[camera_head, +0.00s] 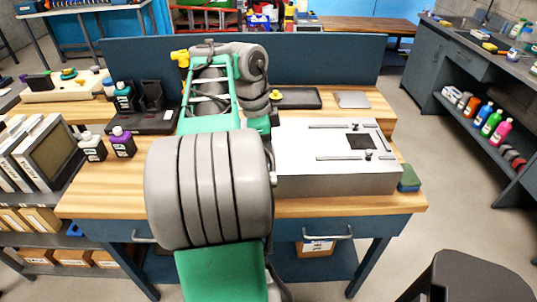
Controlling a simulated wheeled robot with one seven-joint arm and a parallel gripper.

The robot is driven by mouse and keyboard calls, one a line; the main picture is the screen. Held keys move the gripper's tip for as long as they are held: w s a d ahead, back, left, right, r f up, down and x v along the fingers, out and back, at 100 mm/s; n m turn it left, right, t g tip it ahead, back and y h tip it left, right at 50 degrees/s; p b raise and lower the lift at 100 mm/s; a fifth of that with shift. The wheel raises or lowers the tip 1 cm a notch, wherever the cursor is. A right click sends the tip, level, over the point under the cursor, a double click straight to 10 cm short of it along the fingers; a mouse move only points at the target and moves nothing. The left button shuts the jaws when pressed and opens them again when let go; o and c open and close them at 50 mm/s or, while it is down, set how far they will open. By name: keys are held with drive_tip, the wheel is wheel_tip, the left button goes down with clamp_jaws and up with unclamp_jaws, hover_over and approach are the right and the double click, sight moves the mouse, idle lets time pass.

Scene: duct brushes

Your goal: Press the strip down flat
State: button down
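A light grey metal box (300,160) sits on the right half of the wooden bench. Its top has a dark square opening (360,141) and two thin rails, a far rail (335,127) and a near rail (340,157), each with a small knob. I cannot clearly tell a separate strip on this top or whether one lies flat. My grey and green arm reaches over the middle of the bench and covers the area left of the box. My gripper's fingertips are hidden behind the arm.
Left of my arm stand a white-labelled bottle (92,147), a purple-capped bottle (122,142) and a black holder (155,108). A green-and-blue sponge (409,178) lies right of the box. A black tray (296,98) and grey pad (352,99) lie behind it. A blue panel (325,62) closes the bench's back.

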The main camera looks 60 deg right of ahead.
drive_tip(key=shift+f+b, duration=0.7)
drive_tip(key=shift+f, duration=0.05)
idle(0.4)
idle(0.4)
wheel_tip(320, 180, up, 5)
drive_tip(key=p, duration=0.4)
drive_tip(key=shift+p, duration=0.4)
